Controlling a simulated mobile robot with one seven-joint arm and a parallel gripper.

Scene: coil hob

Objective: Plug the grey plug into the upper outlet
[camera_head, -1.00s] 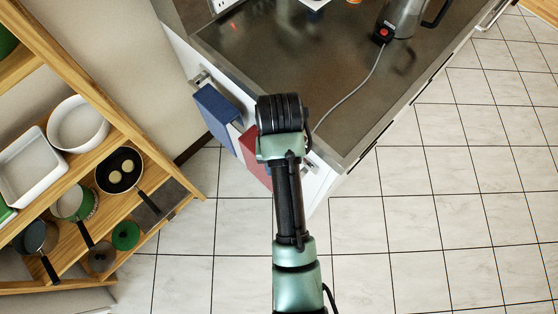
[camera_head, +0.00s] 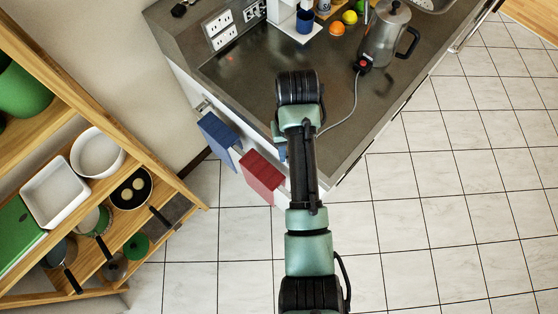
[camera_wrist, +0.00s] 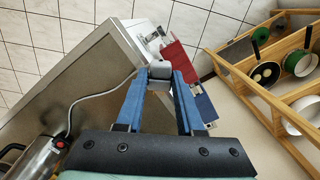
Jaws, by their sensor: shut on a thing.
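My gripper (camera_wrist: 161,78) has two blue fingers shut on the grey plug (camera_wrist: 161,70), seen at their tips in the wrist view. A grey cord (camera_wrist: 105,93) runs from the plug to the metal coffee pot (camera_wrist: 38,158). In the head view my fingers and the plug are hidden behind my dark wrist, over the counter's left front part. A white outlet plate (camera_head: 219,29) with several sockets is on the raised back edge of the counter, up and left of my wrist and apart from it. A second plate (camera_head: 256,11) is beside it, to the right.
The coffee pot (camera_head: 386,36) stands on the dark counter (camera_head: 345,78). A white stand with a blue cup (camera_head: 304,22) and several fruits (camera_head: 337,28) are at the back. Blue (camera_head: 217,134) and red (camera_head: 262,177) cloths hang at the front. A wooden shelf (camera_head: 110,148) stands left.

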